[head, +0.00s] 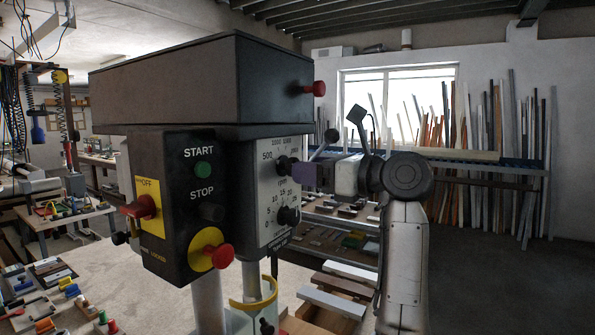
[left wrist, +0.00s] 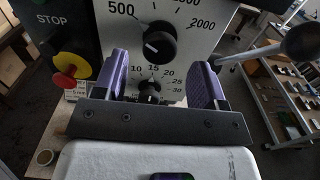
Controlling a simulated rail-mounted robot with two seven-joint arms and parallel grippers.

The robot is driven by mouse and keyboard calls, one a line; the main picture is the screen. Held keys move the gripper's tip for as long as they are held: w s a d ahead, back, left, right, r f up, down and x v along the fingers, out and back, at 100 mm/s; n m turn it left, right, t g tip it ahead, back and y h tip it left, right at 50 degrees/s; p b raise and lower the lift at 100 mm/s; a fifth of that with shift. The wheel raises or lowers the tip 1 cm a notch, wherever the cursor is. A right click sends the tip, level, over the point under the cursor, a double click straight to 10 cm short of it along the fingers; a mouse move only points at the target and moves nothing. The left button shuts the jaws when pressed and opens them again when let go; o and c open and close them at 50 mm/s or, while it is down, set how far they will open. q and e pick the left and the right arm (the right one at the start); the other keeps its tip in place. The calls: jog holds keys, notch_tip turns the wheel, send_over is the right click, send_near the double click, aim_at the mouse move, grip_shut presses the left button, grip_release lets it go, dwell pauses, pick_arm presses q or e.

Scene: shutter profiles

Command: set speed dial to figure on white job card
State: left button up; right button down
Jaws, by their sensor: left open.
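The speed dial (head: 287,166) is a black knob on the pale face of the grey machine head, with 500 to 2000 printed around it. It also shows in the left wrist view (left wrist: 155,41), where its white mark seems to point lower left. A second black knob (head: 289,215), scaled 5 to 30, sits below it. My left gripper (head: 306,178) has purple fingers and is open, just in front of the panel. In the wrist view its fingers stand apart on either side of the lower knob, below the speed dial. I cannot make out a white job card. My right gripper is not in view.
A black box with a green START button (head: 202,169), a STOP button and red knobs (head: 222,256) stands left of the panel. A ball-ended lever (left wrist: 298,43) juts out right of the gripper. A bench (head: 95,260) with small parts lies below; a shelf of profiles stands behind.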

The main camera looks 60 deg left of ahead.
aim_at(289, 166)
pick_arm(q)
jog(key=shift+x, duration=1.8)
jog(key=shift+c, duration=0.3)
jog(key=c, duration=0.8)
jog(key=shift+m, duration=0.5)
jog(key=shift+c, duration=0.3)
jog(key=shift+m+p, duration=2)
jog(key=shift+m, duration=1.3)
